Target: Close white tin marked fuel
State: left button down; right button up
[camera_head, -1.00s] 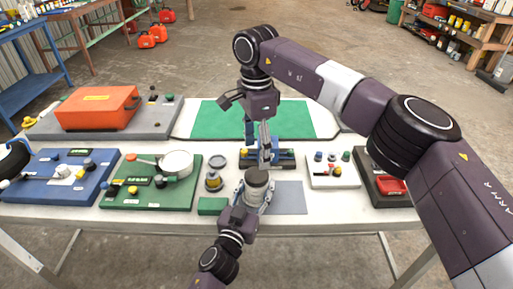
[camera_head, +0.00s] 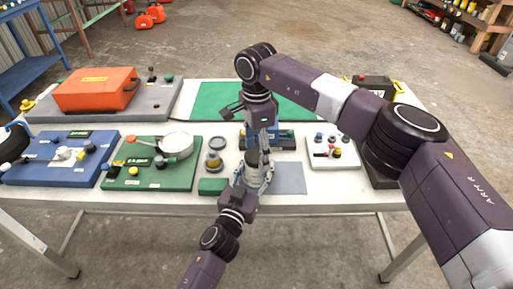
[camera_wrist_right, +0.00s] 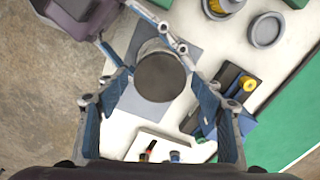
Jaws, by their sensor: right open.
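The white tin (camera_head: 252,178) stands near the front middle of the table. In the right wrist view its dark, flat round top (camera_wrist_right: 160,77) faces me; I cannot tell whether this is a seated lid. No fuel marking is readable. My left gripper (camera_head: 253,182) reaches in from the front, its fingers against both sides of the tin. My right gripper (camera_head: 263,160) points down just above the tin. In the wrist view it is open, its blue fingers (camera_wrist_right: 163,100) spread to either side of the tin's top with nothing held.
A grey round dish (camera_wrist_right: 265,30) and a yellow-banded jar (camera_head: 214,161) stand left of the tin. A green block (camera_head: 212,186) lies close to the left gripper. A green board with a white pot (camera_head: 177,145) is farther left. A grey mat (camera_head: 289,178) lies bare at right.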

jog(key=c, duration=1.2)
jog(key=m, duration=0.7)
jog(key=shift+m, duration=0.4)
jog(key=m, duration=0.3)
jog(key=shift+m, duration=0.3)
jog(key=m, duration=0.4)
jog(key=o, duration=1.4)
jog(key=shift+c, duration=0.2)
